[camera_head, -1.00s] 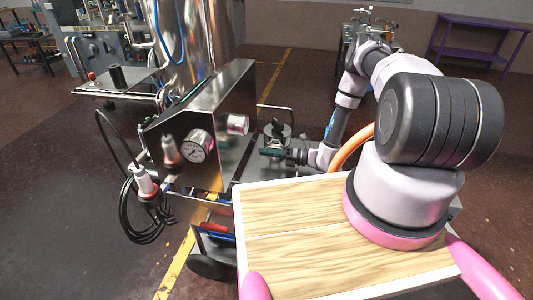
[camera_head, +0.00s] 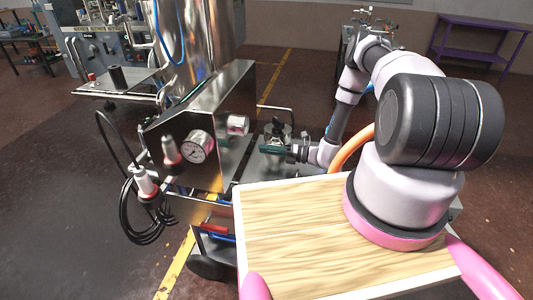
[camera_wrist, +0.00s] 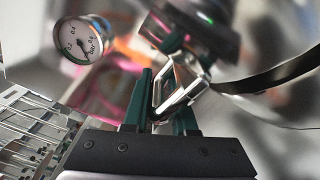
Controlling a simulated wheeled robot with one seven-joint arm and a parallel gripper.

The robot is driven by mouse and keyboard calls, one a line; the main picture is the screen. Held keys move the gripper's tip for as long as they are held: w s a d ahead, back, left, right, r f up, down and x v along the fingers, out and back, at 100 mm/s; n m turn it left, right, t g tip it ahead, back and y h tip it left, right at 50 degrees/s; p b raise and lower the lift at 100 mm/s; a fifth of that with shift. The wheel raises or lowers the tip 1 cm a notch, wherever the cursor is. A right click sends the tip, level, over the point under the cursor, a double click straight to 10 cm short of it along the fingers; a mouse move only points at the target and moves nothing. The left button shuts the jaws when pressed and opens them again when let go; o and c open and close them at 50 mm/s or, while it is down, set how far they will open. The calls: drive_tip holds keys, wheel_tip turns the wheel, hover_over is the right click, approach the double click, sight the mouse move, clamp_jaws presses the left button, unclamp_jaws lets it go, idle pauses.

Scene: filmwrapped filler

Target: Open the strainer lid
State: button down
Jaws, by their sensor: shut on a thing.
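The strainer (camera_head: 280,130) is a small metal fitting with a dark top, low on the machine's cart, just right of the steel panel in the head view. My gripper (camera_head: 272,149) is at its near side and partly covers it. In the wrist view, my gripper's green fingers (camera_wrist: 163,112) are shut on a bent metal clamp handle (camera_wrist: 172,88). The handle lies between the fingertips. A dark round part (camera_wrist: 205,28), apparently the strainer lid, is just beyond the handle, blurred. I cannot tell whether the lid is raised.
A pressure gauge (camera_head: 194,147) sits on the steel panel (camera_head: 215,115) left of my gripper; it also shows in the wrist view (camera_wrist: 82,40). A coiled black cable (camera_head: 145,215) hangs at the left.

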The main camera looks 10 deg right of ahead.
sight(270, 142)
drive_tip(key=w+r+m, duration=0.1)
drive_tip(key=r+m, duration=0.1)
drive_tip(key=r, duration=0.1)
drive_tip(key=w+d+r+m, duration=0.1)
drive_tip(key=w+r+m, duration=0.1)
drive_tip(key=r+m, duration=0.1)
drive_tip(key=w+d+r+m, duration=0.1)
drive_tip(key=r+m, duration=0.2)
drive_tip(key=shift+w+r, duration=0.2)
drive_tip(key=shift+r, duration=0.1)
drive_tip(key=w+d+r+m, duration=0.4)
drive_tip(key=w+m, duration=0.3)
drive_tip(key=w, duration=0.2)
drive_tip(key=shift+w+m, duration=0.3)
drive_tip(key=shift+f, duration=0.1)
drive_tip(key=c, duration=0.9)
unclamp_jaws()
drive_tip(key=shift+f, duration=0.1)
drive_tip(key=shift+o, duration=0.3)
drive_tip(key=shift+w, duration=0.1)
drive_tip(key=shift+d+r, duration=0.1)
drive_tip(key=shift+r, duration=0.1)
